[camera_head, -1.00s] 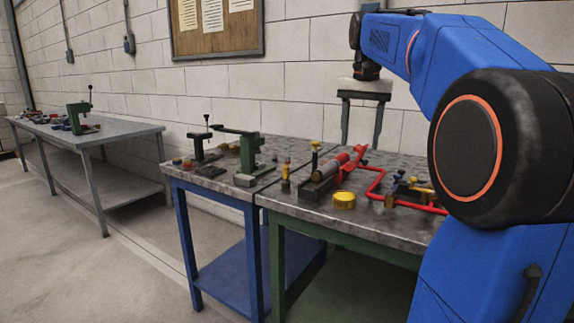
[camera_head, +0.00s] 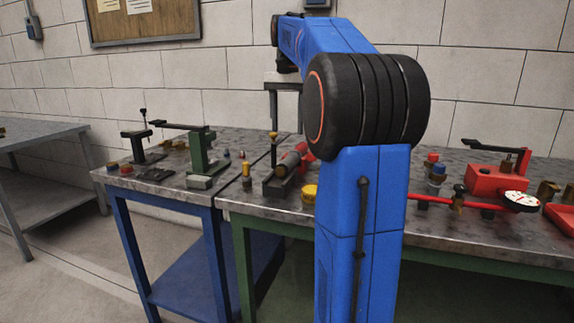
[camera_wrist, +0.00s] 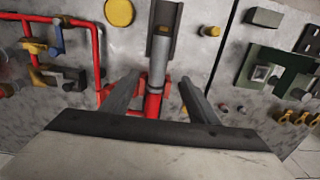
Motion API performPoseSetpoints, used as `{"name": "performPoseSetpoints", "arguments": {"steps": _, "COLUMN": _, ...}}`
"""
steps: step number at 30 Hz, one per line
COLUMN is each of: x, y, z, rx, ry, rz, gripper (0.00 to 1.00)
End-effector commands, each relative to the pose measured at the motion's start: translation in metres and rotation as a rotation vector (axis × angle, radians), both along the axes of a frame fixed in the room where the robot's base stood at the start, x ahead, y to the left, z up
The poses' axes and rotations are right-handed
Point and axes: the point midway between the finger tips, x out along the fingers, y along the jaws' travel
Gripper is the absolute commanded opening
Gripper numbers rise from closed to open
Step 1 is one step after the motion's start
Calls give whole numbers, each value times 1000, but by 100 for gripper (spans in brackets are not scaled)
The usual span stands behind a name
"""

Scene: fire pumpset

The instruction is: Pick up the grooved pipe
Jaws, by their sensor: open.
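A short grey cylinder, which looks like the grooved pipe (camera_head: 291,160), lies in a dark channel-shaped holder (camera_head: 273,186) on the green-legged bench, with a red part at its far end. In the wrist view the pipe (camera_wrist: 158,67) lies lengthwise between the holder (camera_wrist: 165,15) and a red fitting (camera_wrist: 153,104). Grooves are too small to make out. My gripper (camera_head: 286,125) points down, partly behind my arm in the head view. In the wrist view my gripper (camera_wrist: 159,80) is open and empty, its fingers on either side of the pipe's line, seemingly above it.
Red piping (camera_wrist: 97,50) runs beside the pipe. A green clamp stand (camera_head: 199,152) is on the blue-legged bench at left. A red pump-like unit (camera_head: 497,180) is at right.

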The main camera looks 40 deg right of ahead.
Motion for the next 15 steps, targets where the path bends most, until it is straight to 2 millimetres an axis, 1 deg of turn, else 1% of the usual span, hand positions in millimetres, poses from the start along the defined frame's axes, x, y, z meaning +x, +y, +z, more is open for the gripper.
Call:
{"name": "performPoseSetpoints", "arguments": {"steps": 1, "x": -1, "y": 0, "z": -10, "rx": 2, "ry": 3, "rz": 0, "gripper": 54}}
{"name": "performPoseSetpoints", "arguments": {"steps": 6, "x": 0, "y": 0, "z": -36, "rx": 1, "ry": 2, "rz": 0, "gripper": 54}}
{"name": "performPoseSetpoints", "arguments": {"steps": 9, "x": 0, "y": 0, "z": -45, "rx": 1, "ry": 2, "rz": 1, "gripper": 54}}
{"name": "performPoseSetpoints", "arguments": {"steps": 15, "x": -1, "y": 0, "z": -55, "rx": 1, "ry": 1, "rz": 1, "gripper": 54}}
